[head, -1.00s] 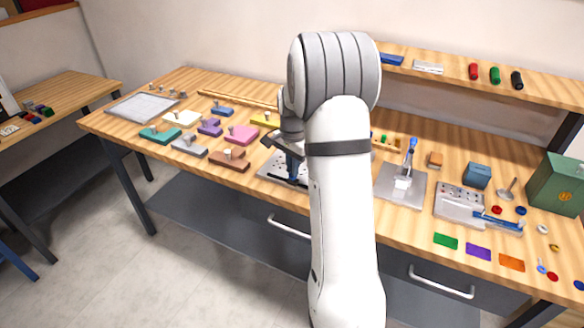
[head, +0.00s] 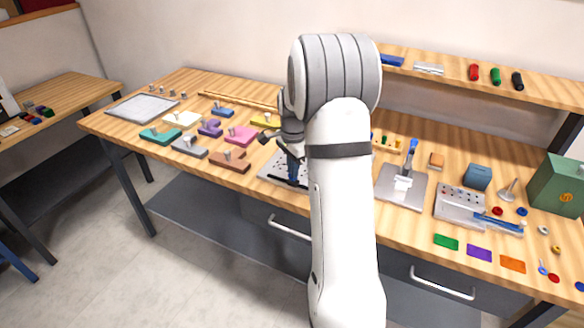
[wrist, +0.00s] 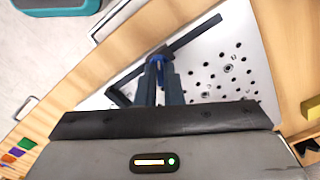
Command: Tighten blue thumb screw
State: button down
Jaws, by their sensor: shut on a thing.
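The blue thumb screw (wrist: 161,57) shows in the wrist view as a bit of blue at the tips of my gripper (wrist: 161,70). The two fingers are shut on it and hide most of it. It sits by a dark bar (wrist: 193,36) that lies across a pale metal plate (wrist: 222,62) with many holes. In the head view my gripper (head: 294,178) points down at this plate (head: 270,172), and my arm covers the plate's right part. I cannot tell how far the screw is turned in.
Coloured blocks with knobs, among them a brown one (head: 230,160) and a pink one (head: 241,135), stand left of the plate. A grey plate with a blue-handled clamp (head: 411,150) stands to the right. The bench's front edge is close to the perforated plate.

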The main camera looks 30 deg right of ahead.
jog(key=c, duration=1.6)
grip_release()
jog(key=shift+o, duration=0.2)
notch_tip(320, 180, up, 8)
jog(key=shift+f, duration=0.1)
